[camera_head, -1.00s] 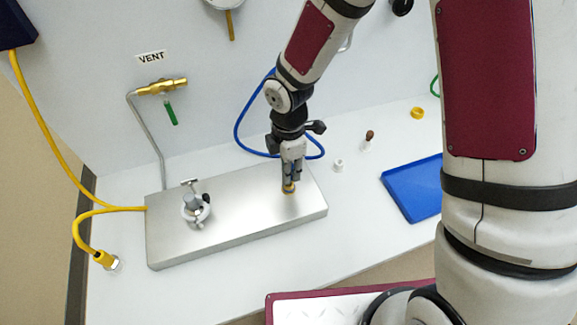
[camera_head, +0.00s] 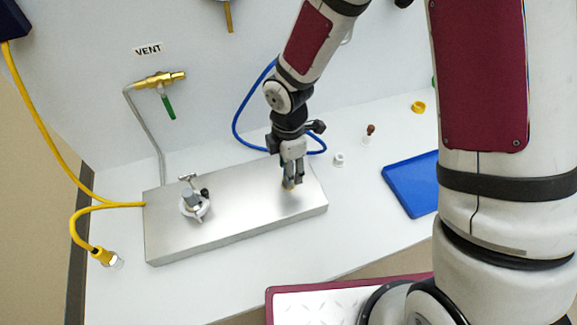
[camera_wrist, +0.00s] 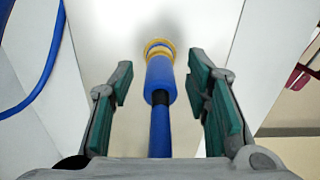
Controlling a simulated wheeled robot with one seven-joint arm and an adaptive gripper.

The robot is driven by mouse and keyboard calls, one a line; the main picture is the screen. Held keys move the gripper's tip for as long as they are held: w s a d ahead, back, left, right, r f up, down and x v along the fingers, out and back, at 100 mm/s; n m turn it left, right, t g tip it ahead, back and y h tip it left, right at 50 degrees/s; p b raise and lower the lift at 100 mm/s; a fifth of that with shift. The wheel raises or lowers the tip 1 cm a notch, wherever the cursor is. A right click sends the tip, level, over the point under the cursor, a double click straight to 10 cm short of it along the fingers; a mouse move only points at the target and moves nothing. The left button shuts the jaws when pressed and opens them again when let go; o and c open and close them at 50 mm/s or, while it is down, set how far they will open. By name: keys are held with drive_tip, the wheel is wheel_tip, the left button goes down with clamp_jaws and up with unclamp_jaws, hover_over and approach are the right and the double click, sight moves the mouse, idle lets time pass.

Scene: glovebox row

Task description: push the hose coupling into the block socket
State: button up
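The blue hose coupling (camera_wrist: 160,80) stands upright at a yellow ring (camera_wrist: 159,43) on the flat metal block (camera_head: 245,215). Its blue hose (camera_wrist: 160,132) runs back toward my wrist. I cannot tell how deep the coupling sits in the socket. My gripper (camera_head: 291,182) is low over the right part of the block, and its fingers mostly hide the coupling and ring in the head view. In the wrist view my gripper (camera_wrist: 161,75) is open, one green-padded finger on each side of the coupling, with a gap on both sides.
A clamp-like fitting (camera_head: 195,203) stands on the block's left part. A yellow hose (camera_head: 112,206) joins the block's left side. A blue tray (camera_head: 412,185), a small white piece (camera_head: 339,159) and a yellow ring (camera_head: 418,107) lie to the right. A brass vent valve (camera_head: 160,83) is on the wall.

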drive_tip(key=shift+r, duration=0.1)
wheel_tip(320, 180, up, 12)
drive_tip(key=shift+f, duration=0.1)
idle(0.4)
idle(0.5)
drive_tip(key=s+d+r+m+t, duration=0.2)
drive_tip(key=s+d+r+m, duration=0.5)
drive_tip(key=r+m, duration=0.3)
drive_tip(key=s+d+r+m+t, duration=0.3)
drive_tip(key=s+d+r+m, duration=0.5)
drive_tip(key=d+r+m, duration=0.1)
drive_tip(key=r+m, duration=0.1)
drive_tip(key=m, duration=0.1)
drive_tip(key=shift+s+r+m+t, duration=0.25)
drive_tip(key=shift+s+m+t, duration=0.05)
drive_tip(key=shift+m, duration=0.1)
